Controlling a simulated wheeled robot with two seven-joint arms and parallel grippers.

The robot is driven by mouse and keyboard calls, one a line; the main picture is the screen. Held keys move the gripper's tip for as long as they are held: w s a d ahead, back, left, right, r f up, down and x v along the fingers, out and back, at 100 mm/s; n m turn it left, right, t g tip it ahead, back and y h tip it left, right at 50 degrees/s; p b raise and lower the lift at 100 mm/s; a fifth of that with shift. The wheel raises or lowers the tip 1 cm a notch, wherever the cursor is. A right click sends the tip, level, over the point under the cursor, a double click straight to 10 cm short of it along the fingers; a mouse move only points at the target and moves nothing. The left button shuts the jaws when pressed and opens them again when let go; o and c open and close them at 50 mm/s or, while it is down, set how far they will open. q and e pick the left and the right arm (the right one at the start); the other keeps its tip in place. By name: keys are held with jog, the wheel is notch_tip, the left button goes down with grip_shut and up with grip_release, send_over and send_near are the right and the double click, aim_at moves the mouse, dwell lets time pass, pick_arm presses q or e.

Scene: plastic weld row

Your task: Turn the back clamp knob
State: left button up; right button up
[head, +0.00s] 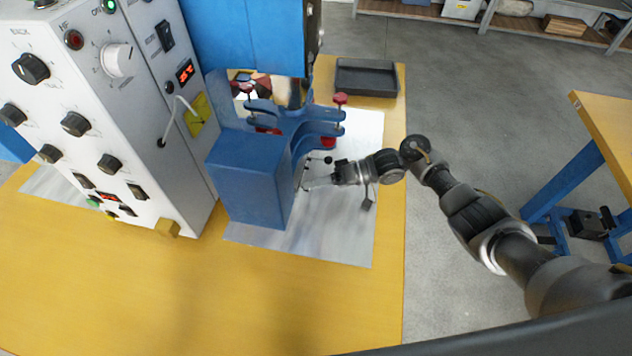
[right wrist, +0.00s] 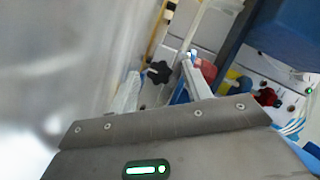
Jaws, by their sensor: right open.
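The blue clamp fixture (head: 255,175) stands on a pale metal plate on the yellow table. A red-topped clamp screw (head: 340,98) stands upright at its back right. My right gripper (head: 308,182) is low beside the fixture's right side, its fingers pointing left. In the right wrist view its two pale fingers (right wrist: 164,82) are apart. A black star-shaped knob (right wrist: 160,72) shows between and beyond them; I cannot tell whether they touch it. I cannot tell for sure that this is the back clamp knob; it is not clear in the head view. My left gripper is out of view.
A white control cabinet (head: 150,120) with several black dials stands left of the fixture. A blue machine column (head: 245,35) rises behind it. A dark tray (head: 366,77) lies at the back right. The table front (head: 220,300) is clear.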

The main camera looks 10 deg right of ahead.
jog(key=c, duration=1)
jog(key=shift+o, duration=0.2)
jog(key=shift+s+r+n+t+h+p, duration=0.1)
jog(key=shift+r+n+t+h+p, duration=0.25)
jog(key=shift+n+p, duration=0.75)
jog(key=shift+s+f+n+t+h+p, duration=0.1)
jog(key=shift+n+t+h+p, duration=0.25)
jog(key=shift+n+p, duration=0.35)
jog(key=shift+n+t+h+p, duration=0.3)
jog(key=shift+n+t+p, duration=0.2)
jog(key=shift+n+p, duration=0.1)
jog(key=o, duration=1)
jog(key=shift+c, duration=0.2)
